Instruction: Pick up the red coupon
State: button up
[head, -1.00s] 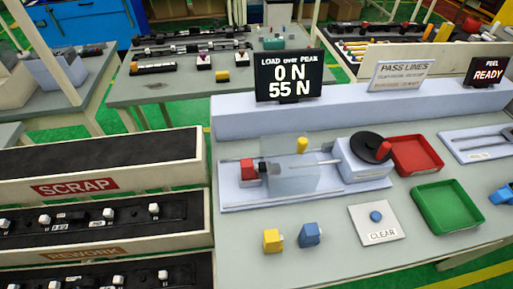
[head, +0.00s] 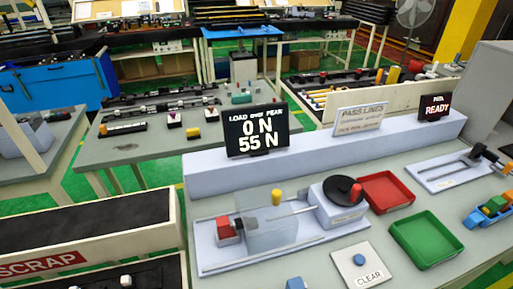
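A small red block (head: 223,222) sits at the left end of the pull-test rig (head: 290,252), on a pale block beside a dark part. It is the only red piece I see there that could be the coupon. A clear guard (head: 270,235) stands just to its right. My gripper is not in view. The top of a blue piece (head: 296,284) shows at the bottom edge, mostly cut off.
A red tray (head: 386,191) and a green tray (head: 427,240) lie right of the rig's black wheel (head: 342,190). A CLEAR button plate (head: 362,265) is in front. The display (head: 256,130) reads 0 N, 55 N. A blue carrier with colored blocks (head: 489,210) is at right.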

aim_at(226, 230)
jog(key=i+l, duration=0.4)
jog(key=l, duration=0.25)
jog(key=u, duration=0.4)
jog(key=l+u, duration=0.15)
jog(key=u, duration=0.3)
jog(key=i+l+u, duration=0.1)
jog(key=u, duration=0.3)
jog(key=l+u, duration=0.1)
jog(key=u, duration=0.3)
